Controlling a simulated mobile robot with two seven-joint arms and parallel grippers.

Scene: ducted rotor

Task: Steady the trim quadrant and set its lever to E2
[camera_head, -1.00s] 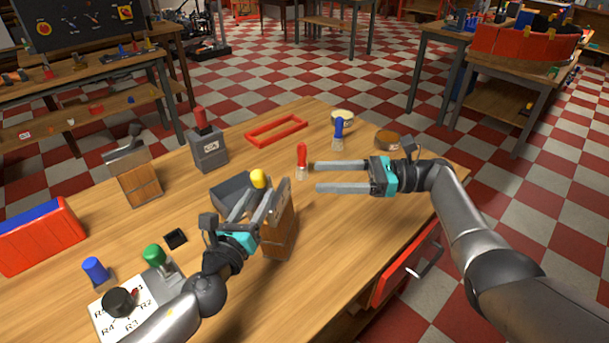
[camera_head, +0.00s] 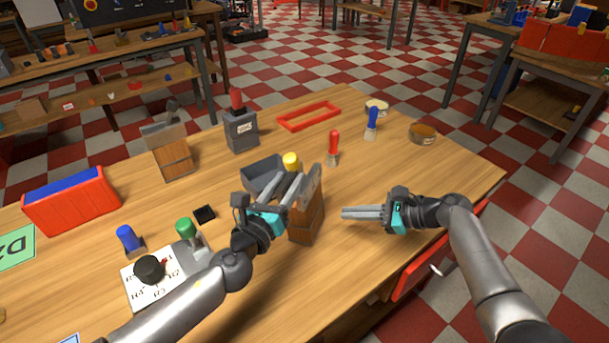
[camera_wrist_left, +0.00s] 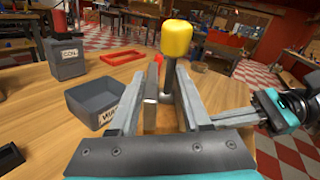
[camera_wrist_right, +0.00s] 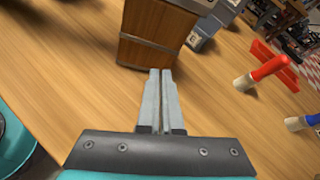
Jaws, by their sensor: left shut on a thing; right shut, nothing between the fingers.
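The trim quadrant appears to be the wooden block with a grey metal plate (camera_head: 306,210) near the middle of the table. A lever with a yellow knob (camera_head: 291,161) stands at it; the knob is large in the left wrist view (camera_wrist_left: 176,37). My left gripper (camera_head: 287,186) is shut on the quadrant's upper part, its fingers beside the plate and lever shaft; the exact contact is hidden. My right gripper (camera_head: 345,213) is shut and empty, right of the block and apart from it. The block's banded wooden side (camera_wrist_right: 150,45) lies ahead in the right wrist view. I cannot read lever marks.
A grey open tray (camera_head: 252,181) stands just behind the left gripper. Red-handled (camera_head: 333,145) and blue-handled (camera_head: 371,122) brushes stand behind the right gripper. A dial panel (camera_head: 135,282) lies front left. The table right of the quadrant is mostly clear.

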